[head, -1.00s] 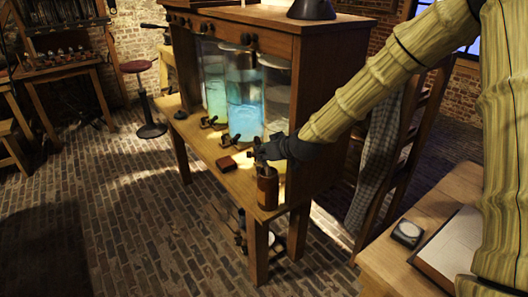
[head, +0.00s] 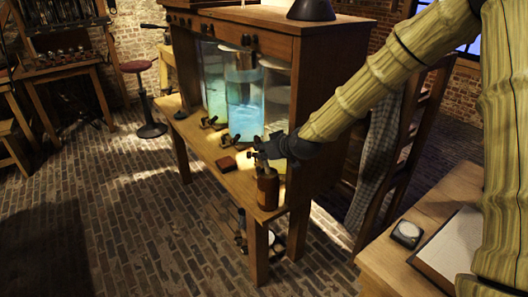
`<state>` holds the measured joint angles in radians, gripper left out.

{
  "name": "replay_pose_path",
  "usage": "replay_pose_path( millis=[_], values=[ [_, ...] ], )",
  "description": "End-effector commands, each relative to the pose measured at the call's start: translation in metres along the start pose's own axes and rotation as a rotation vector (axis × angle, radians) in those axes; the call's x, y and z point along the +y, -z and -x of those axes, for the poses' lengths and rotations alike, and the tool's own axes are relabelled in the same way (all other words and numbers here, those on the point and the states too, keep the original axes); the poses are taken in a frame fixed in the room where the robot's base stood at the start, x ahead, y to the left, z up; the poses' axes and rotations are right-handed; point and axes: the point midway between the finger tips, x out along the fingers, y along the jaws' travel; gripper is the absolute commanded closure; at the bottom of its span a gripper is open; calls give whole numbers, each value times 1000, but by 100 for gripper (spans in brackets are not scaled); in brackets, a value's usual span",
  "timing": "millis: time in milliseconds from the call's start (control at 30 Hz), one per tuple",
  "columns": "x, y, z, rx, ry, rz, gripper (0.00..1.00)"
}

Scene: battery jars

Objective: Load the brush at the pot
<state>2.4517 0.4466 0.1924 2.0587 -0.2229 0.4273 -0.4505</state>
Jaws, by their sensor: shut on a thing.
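The pot (head: 267,191) is a small brown jar with a dark upper part, upright on the near end of the cabinet's wooden ledge. My gripper (head: 262,155) is right above the pot's mouth, reaching in from the right. It is shut on the brush, which is too small and dark to make out clearly against the fingers. I cannot tell whether the brush's tip is inside the pot or just above it.
The wooden cabinet (head: 235,22) holds glass jars with blue-green liquid (head: 244,95). Dark clamps and a small reddish-brown block (head: 227,164) sit on the ledge left of the pot. A side table (head: 440,205) at right bears a dial and a board.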

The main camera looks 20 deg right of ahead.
Motion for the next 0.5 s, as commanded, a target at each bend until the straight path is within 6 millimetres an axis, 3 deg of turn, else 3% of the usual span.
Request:
replay_pose_path(
  millis=[500],
  values=[
    [0, 28, 19, 0, 0, 0, 99]
  ],
)
